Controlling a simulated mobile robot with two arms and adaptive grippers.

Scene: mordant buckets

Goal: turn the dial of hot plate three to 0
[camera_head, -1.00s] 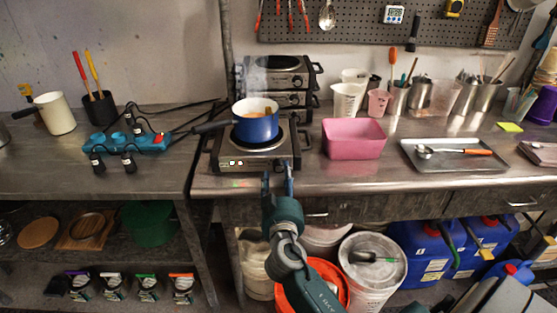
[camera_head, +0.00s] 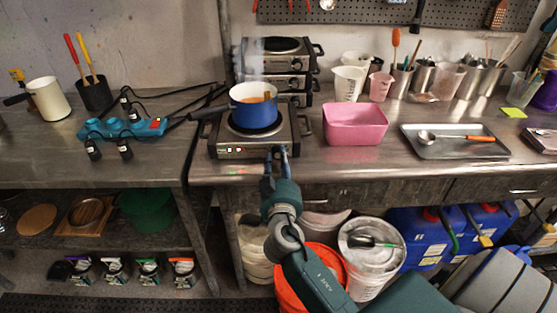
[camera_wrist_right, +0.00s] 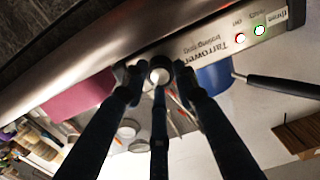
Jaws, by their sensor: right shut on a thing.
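Hot plate three (camera_head: 232,152) stands at the left end of the right-hand bench, its front facing me. In the right wrist view its front panel (camera_wrist_right: 212,44) shows upside down, with the word "three" and two small lit lamps. A steaming blue pot (camera_head: 254,115) stands on its plate. My right gripper (camera_head: 278,152) is at the right part of the front panel, shut on the dial (camera_wrist_right: 160,72). The fingers surround the dial, whose round pale face shows between them. I cannot read the dial's setting. My left gripper is not in view.
A pink tub (camera_head: 355,126) stands just right of the hot plate, and a metal tray (camera_head: 425,150) with a spoon further right. More hot plates (camera_head: 272,60) are stacked behind. A blue power strip (camera_head: 152,126) lies on the left bench. Buckets stand below.

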